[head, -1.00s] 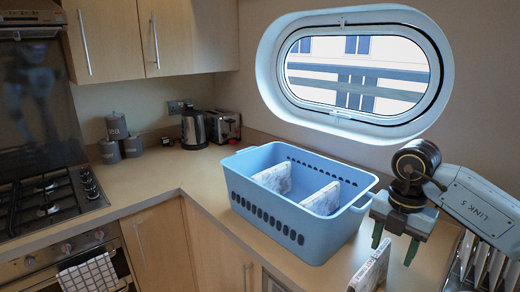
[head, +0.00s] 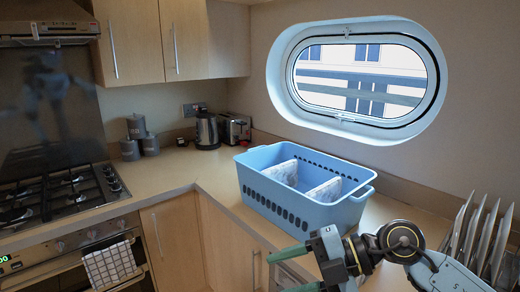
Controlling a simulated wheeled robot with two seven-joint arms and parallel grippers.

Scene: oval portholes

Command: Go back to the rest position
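My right gripper (head: 278,273) is at the bottom of the head view, in front of the counter edge. Its two dark green fingers point left and stand apart, with nothing seen between them. My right arm comes in from the lower right. My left gripper is not in view. A light blue basket (head: 262,190) stands upright on the counter behind the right gripper, apart from it. Two white-and-blue patterned items stand inside the basket, one at the left (head: 283,172) and one at the right (head: 325,191).
A rack of upright plates (head: 480,235) is at the right, close to my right arm. A kettle (head: 206,131), a toaster (head: 235,129) and grey canisters (head: 137,128) stand at the back. The hob (head: 60,195) is at the left. The counter left of the basket is clear.

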